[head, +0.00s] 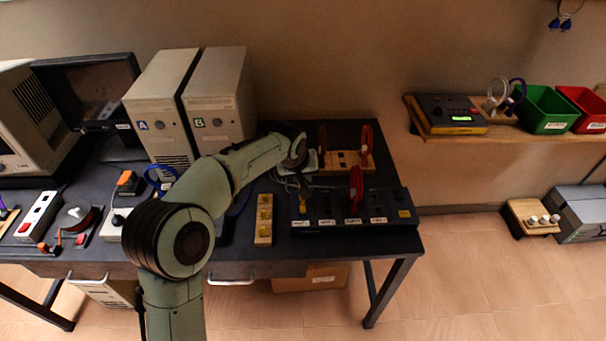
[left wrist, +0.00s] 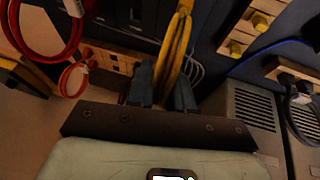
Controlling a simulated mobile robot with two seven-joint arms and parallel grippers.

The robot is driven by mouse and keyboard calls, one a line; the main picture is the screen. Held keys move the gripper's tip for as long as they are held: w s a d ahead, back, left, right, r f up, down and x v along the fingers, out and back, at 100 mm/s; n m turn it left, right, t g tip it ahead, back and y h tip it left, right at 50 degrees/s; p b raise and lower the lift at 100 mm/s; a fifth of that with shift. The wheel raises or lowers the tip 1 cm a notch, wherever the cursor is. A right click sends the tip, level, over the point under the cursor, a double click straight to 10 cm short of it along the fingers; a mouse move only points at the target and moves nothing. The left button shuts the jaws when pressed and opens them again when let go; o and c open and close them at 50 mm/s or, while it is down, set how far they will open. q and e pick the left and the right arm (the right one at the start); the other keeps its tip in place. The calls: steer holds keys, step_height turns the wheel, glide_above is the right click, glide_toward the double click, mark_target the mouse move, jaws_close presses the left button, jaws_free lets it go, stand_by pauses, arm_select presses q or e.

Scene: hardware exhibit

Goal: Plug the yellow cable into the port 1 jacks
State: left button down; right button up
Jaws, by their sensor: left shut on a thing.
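My left gripper (head: 301,172) is over the right part of the dark table, behind a long dark port box (head: 340,222) with several white labels on its front. In the left wrist view the gripper (left wrist: 163,92) has its two dark fingers on either side of the yellow cable (left wrist: 175,55), shut on it. The cable runs up from the fingers to a yellow end near the top edge, by the dark box. In the head view the arm and gripper hide most of the cable. The label text is too small to read. My right gripper is not in view.
Red cables (head: 367,140) stand on a wooden block (head: 348,167) behind the box. A wooden strip with yellow jacks (head: 264,220) lies left of it. Two computer towers (head: 222,95) stand at the back left. A wall shelf (head: 485,135) holds bins at right.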

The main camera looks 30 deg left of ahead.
arm_select(q)
steer(key=shift+f, duration=0.3)
stand_by(0.6)
stand_by(0.4)
steer(key=shift+c, duration=1.4)
jaws_free()
steer(key=shift+r, duration=0.15)
steer(key=p+v, duration=0.1)
steer(key=v, duration=0.6)
steer(key=shift+p, duration=0.35)
steer(key=shift+s+r, duration=0.1)
